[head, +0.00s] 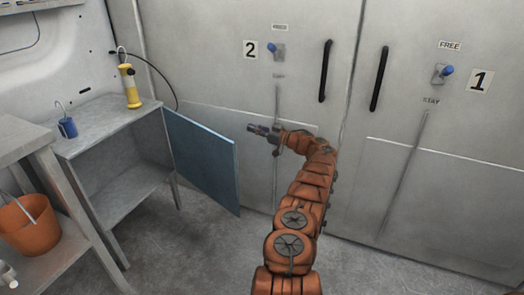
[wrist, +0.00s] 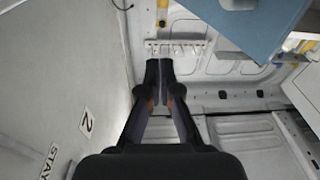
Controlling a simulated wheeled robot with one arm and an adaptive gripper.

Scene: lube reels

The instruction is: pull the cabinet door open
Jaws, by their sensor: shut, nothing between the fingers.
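The blue cabinet door (head: 203,163) stands swung out from the right side of a grey metal cabinet (head: 100,125), whose front is open to view. My gripper (head: 252,129) is just right of the door's upper free edge in the head view, pointing left. In the wrist view my gripper (wrist: 159,68) has its fingers together and empty, with the door to their right. I see no contact with the door.
Large grey doors with black handles (head: 325,71) stand behind my arm. A yellow lamp (head: 130,86) and a blue padlock-like item (head: 67,127) sit on the cabinet top. An orange bucket (head: 29,222) is on a shelf at the left. Floor (head: 190,250) before the door is clear.

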